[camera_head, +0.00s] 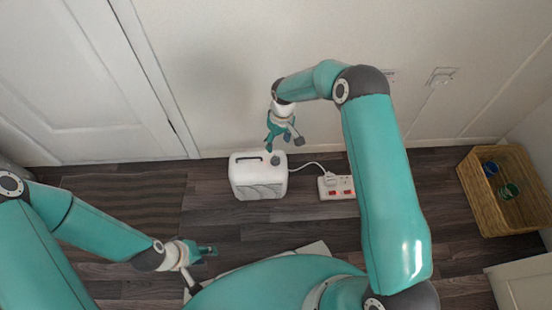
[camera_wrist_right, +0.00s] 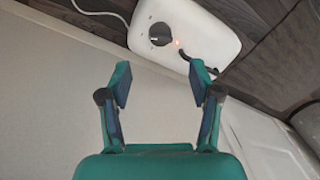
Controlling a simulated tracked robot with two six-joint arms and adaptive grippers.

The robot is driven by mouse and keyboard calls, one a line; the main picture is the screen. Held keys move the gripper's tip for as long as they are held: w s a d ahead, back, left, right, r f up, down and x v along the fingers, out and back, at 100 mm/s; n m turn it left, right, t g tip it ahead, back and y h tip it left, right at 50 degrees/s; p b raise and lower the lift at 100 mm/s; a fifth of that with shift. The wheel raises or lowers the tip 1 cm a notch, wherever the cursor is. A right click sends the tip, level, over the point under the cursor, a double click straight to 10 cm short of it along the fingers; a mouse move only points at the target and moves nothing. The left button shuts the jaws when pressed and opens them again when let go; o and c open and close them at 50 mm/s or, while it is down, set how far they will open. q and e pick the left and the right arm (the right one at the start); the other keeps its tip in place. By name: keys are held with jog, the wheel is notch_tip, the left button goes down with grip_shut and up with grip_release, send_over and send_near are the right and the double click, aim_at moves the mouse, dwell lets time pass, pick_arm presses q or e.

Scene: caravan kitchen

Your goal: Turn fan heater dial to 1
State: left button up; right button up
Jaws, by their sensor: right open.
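The white fan heater (camera_head: 257,177) stands on the dark wood floor near the wall, with a grey dial (camera_head: 275,160) on its top right. In the right wrist view, the heater (camera_wrist_right: 205,27) shows its black dial (camera_wrist_right: 160,34) beside a small lit orange light. My right gripper (camera_head: 283,142) is above and behind the heater, near the dial and apart from it. In the wrist view its fingers (camera_wrist_right: 160,85) are open and empty, with the dial beyond their tips. My left gripper (camera_head: 203,263) is low at the left, away from the heater; its fingers look spread and empty.
A white power strip (camera_head: 337,187) with red switches lies right of the heater, joined by a white cable. A wicker basket (camera_head: 507,190) with cups stands at the far right. A dark mat (camera_head: 125,205) lies at the left. The wall is close behind the heater.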

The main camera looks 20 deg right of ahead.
aim_at(276, 158)
jog(key=f, duration=0.3)
jog(key=f+b, duration=0.1)
jog(key=f, duration=0.2)
jog(key=f+b, duration=0.1)
jog(key=f, duration=0.3)
jog(key=shift+s+a, duration=0.15)
jog(key=shift+a, duration=0.25)
jog(key=shift+r, duration=0.1)
jog(key=shift+b, duration=0.3)
jog(key=c, duration=1.1)
jog(key=shift+n+b, duration=0.6)
jog(key=shift+b, duration=0.05)
jog(key=shift+n, duration=0.3)
jog(key=o, duration=1.1)
